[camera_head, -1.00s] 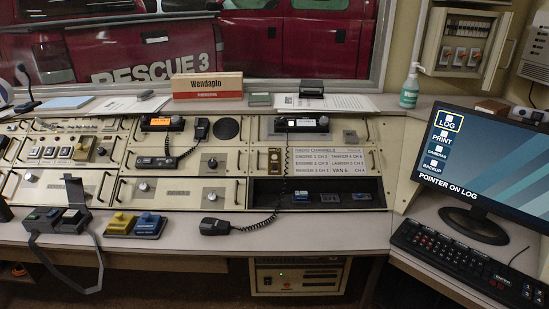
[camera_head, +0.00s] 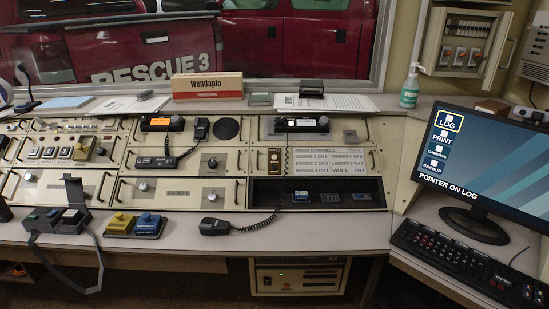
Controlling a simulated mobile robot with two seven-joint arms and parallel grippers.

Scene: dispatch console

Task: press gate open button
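No button labelled gate open can be read in this view. A row of small pale push buttons (camera_head: 50,152) sits on the left part of the console, with labels too small to read. Beside it is a tan switch unit (camera_head: 83,148). On the desk front lie a yellow-topped pedal or switch (camera_head: 120,223) and a blue-topped one (camera_head: 148,223) side by side. I cannot tell which control is the gate button. Neither of my grippers shows in the view.
A grey device with a strap (camera_head: 60,220) lies at the front left. A black hand microphone (camera_head: 215,227) on a coiled cord lies on the desk front. A monitor (camera_head: 485,165) and keyboard (camera_head: 470,262) stand at the right. The desk right of the microphone (camera_head: 330,232) is clear.

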